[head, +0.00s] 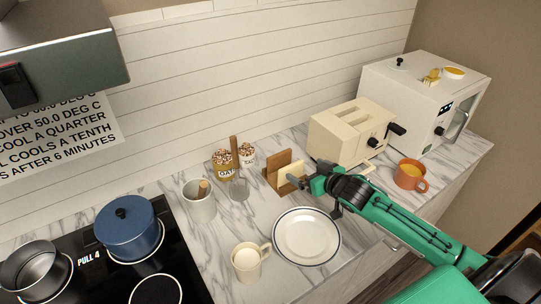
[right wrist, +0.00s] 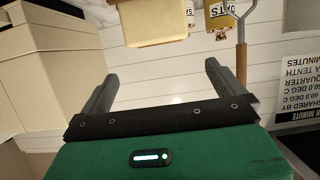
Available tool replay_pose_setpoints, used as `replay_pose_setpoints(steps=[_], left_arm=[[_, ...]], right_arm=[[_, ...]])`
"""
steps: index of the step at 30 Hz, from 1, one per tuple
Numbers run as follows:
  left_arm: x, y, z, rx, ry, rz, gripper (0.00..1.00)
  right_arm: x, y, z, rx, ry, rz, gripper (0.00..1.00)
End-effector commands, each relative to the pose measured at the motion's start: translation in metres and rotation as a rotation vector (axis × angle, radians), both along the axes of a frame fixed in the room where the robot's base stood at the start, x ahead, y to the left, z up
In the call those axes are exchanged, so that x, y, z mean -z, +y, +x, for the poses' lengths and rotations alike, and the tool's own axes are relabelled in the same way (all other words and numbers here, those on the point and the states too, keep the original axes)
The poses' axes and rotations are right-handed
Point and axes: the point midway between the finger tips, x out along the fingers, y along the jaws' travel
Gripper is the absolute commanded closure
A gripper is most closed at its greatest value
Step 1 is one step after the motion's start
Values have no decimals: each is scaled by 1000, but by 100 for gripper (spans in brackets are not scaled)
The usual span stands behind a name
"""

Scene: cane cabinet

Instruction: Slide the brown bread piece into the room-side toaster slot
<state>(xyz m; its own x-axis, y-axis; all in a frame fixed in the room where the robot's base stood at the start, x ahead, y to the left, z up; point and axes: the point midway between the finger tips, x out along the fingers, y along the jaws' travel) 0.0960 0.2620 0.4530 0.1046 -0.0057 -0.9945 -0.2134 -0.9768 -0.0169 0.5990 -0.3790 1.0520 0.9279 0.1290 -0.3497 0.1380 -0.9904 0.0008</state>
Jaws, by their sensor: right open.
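The cream toaster (head: 345,136) stands by the back wall, with two slots in its top and dark controls on its right end. It also shows in the right wrist view (right wrist: 50,75). A wooden rack (head: 270,184) left of it holds a pale bread slice (head: 292,169) and a browner upright piece (head: 279,158); I cannot tell whether that piece is bread or rack. My right gripper (head: 308,186) is open beside the rack. In the right wrist view, a pale slice with a brown edge (right wrist: 157,22) lies beyond the open fingers (right wrist: 161,72), whose gap looks empty. My left gripper is out of view.
A white plate (head: 306,236) lies just in front of my right gripper. An orange mug (head: 410,175) stands right of my arm, and a white oven (head: 415,100) right of the toaster. A cream mug (head: 247,262), utensil crock (head: 199,206) and jars (head: 224,166) stand left.

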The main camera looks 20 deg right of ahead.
Motion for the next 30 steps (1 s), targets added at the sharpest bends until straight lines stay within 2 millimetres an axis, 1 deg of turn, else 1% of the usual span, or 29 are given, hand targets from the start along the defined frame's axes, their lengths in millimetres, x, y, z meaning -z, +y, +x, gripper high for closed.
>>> replay_pose_setpoints(steps=[5,8,12,15,18,21,26,30], left_arm=[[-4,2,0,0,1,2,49],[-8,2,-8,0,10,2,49],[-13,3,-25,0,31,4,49],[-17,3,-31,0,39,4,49],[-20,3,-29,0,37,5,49],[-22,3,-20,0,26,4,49],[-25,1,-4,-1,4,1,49],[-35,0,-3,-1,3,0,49]], right_arm=[[0,-1,10,1,-5,3,0],[4,1,23,2,-5,3,0],[11,4,44,1,-5,3,0],[16,7,58,0,-5,3,0],[22,8,70,1,-3,3,0],[25,9,78,1,-5,3,0],[28,10,83,-1,-3,2,0],[28,11,94,0,-4,3,0]])
